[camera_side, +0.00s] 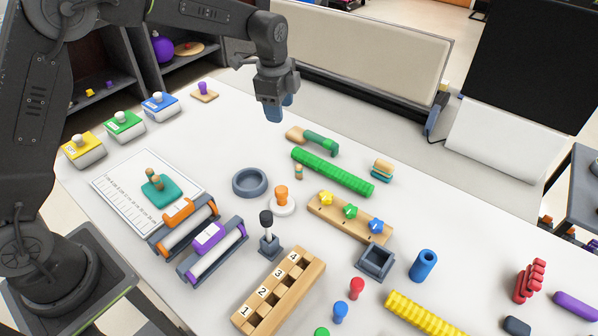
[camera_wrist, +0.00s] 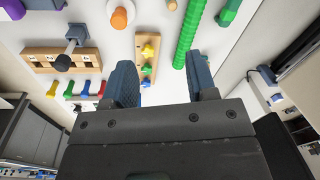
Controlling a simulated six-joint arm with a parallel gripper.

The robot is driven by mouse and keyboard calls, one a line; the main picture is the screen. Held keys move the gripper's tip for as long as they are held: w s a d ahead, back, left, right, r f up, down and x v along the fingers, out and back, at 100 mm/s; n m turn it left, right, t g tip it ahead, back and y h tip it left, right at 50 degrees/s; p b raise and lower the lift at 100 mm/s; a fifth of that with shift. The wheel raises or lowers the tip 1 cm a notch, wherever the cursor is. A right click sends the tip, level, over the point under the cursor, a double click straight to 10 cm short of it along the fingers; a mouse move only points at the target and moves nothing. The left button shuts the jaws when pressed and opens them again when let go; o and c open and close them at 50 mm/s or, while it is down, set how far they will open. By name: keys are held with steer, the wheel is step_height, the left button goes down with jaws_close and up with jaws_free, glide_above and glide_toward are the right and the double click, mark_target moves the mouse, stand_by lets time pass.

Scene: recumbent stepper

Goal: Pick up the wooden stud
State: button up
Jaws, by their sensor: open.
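A small tan stud (camera_side: 298,172) stands upright on the white table, between the dark round dish (camera_side: 250,182) and the long green ridged bar (camera_side: 332,172). In the wrist view a small tan piece (camera_wrist: 172,5) at the top edge, left of the green bar, looks like the same stud. Similar tan pegs (camera_side: 154,180) stand on a teal base at the left, so I cannot tell for certain which is meant. My gripper (camera_side: 278,112) hangs above the table's far side, up and left of the lone stud. Its blue fingers (camera_wrist: 161,75) are apart and empty.
A wooden-handled green tool (camera_side: 312,141) lies close behind the green bar. An orange knob on a white base (camera_side: 283,202) stands in front of the stud. A wooden board with coloured stars (camera_side: 350,215) lies to the right.

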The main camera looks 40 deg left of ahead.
mark_target(299, 166)
steer(key=w+f+m, duration=0.1)
steer(key=f, duration=0.5)
steer(key=w+f+m, duration=0.1)
steer(key=w+f, duration=0.1)
steer(key=f, duration=0.4)
steer(key=w+f+m+g, duration=0.1)
steer(key=f, duration=0.5)
steer(key=shift+w+d+m, duration=0.2)
steer(key=shift+d+m, duration=0.1)
steer(key=shift+d, duration=0.1)
steer(key=f, duration=0.2)
steer(key=d+f, duration=0.1)
steer(key=f, duration=0.1)
steer(key=shift+w+f, duration=0.1)
steer(key=shift+w, duration=0.15)
steer(key=shift+f, duration=0.55)
steer(key=shift+c, duration=0.4)
jaws_close()
